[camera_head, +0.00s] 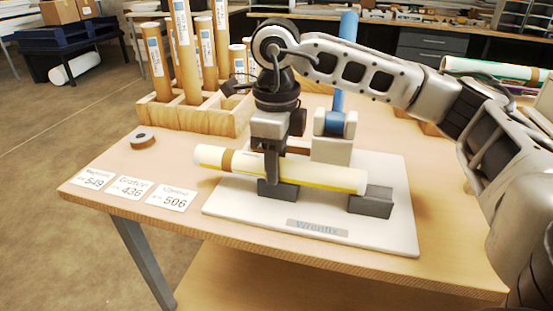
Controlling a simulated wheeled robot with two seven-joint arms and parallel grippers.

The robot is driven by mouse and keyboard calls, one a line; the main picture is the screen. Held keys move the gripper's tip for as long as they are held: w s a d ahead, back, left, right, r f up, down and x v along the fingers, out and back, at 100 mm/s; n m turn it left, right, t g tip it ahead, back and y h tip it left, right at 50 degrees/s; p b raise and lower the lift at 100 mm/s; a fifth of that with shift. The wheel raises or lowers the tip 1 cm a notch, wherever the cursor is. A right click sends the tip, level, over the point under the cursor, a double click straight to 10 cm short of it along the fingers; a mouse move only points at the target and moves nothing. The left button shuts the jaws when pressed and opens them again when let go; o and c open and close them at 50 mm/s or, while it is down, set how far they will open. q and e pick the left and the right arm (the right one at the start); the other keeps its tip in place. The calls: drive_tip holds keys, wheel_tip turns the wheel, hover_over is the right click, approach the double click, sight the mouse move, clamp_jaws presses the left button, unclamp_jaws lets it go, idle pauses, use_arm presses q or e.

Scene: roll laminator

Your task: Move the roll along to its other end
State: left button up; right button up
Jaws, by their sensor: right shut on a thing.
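A white and yellow roll (325,175) with a brown band near its left end lies over a white base plate (390,231) labelled "Wrenfix". My right gripper (272,174) points down and is shut on the roll, left of its middle. The left dark grey cradle (279,190) is under the roll near the gripper. The right dark grey cradle (371,203) is at the roll's right end. Whether the roll touches the cradles is hard to tell. A blue lever (338,104) on a white block (331,149) stands behind the roll. My left gripper is out of view.
A wooden rack (191,116) with several upright brown tubes stands at the back left. A tape roll (142,140) and three number cards (130,187) lie at the left of the wooden table (188,223). My right arm spans the right side.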

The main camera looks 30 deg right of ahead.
drive_tip(key=o, duration=1.2)
use_arm(q)
drive_tip(key=p, duration=0.1)
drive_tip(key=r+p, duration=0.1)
drive_tip(key=p, duration=0.1)
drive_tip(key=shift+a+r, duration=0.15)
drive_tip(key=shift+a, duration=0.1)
use_arm(e)
wheel_tip(320, 180, up, 16)
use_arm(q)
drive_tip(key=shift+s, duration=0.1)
